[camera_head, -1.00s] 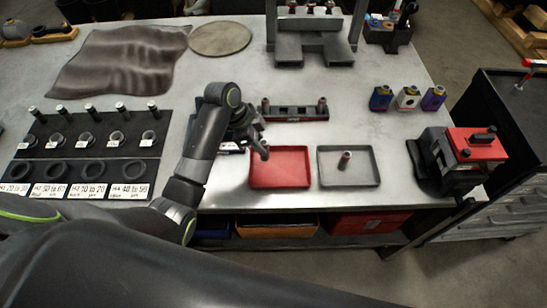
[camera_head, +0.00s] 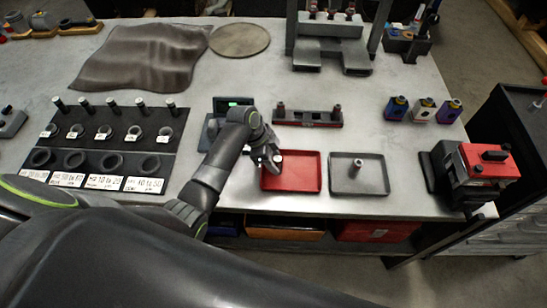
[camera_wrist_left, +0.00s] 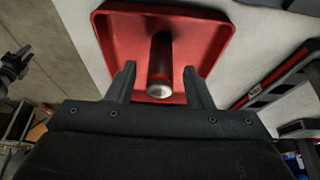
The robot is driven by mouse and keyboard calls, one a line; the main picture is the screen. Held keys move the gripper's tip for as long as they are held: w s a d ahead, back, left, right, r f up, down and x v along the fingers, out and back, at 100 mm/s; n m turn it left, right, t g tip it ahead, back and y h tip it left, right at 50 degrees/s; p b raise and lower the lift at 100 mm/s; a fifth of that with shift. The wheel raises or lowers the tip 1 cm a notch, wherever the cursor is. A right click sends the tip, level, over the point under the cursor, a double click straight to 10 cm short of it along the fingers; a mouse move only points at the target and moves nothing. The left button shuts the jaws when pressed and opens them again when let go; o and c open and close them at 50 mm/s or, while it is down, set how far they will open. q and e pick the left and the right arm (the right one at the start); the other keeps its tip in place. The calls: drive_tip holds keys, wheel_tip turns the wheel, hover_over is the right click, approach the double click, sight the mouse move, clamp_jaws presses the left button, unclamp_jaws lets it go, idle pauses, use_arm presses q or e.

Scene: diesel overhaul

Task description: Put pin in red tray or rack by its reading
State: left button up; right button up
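My left gripper (camera_head: 268,158) is over the left part of the red tray (camera_head: 308,185). In the left wrist view its fingers (camera_wrist_left: 158,72) are open, with a gap on each side of a dark pin (camera_wrist_left: 160,62) with a silver end. The pin appears upright at the red tray (camera_wrist_left: 118,30); I cannot tell whether it touches the floor. The rack (camera_head: 308,118) behind the tray holds a pin near each end. A measuring device with a green-lit display (camera_head: 234,102) is partly behind my left arm; its reading is illegible. My right gripper is possibly the dark shape at the wrist view's left edge.
A grey tray (camera_head: 372,186) with an upright pin (camera_head: 357,167) stands right of the red tray. A red-topped vise (camera_head: 484,160) is at the right. Ring and pin holders (camera_head: 105,125) with labels fill the left.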

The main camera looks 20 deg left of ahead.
drive_tip(key=shift+a, duration=0.15)
use_arm(q)
drive_tip(key=shift+a+r, duration=0.3)
drive_tip(key=shift+r, duration=0.2)
drive_tip(key=b+v, duration=0.3)
drive_tip(key=v, duration=0.8)
use_arm(e)
wheel_tip(320, 180, down, 3)
drive_tip(key=shift+f, duration=0.2)
use_arm(q)
drive_tip(key=shift+s, duration=0.1)
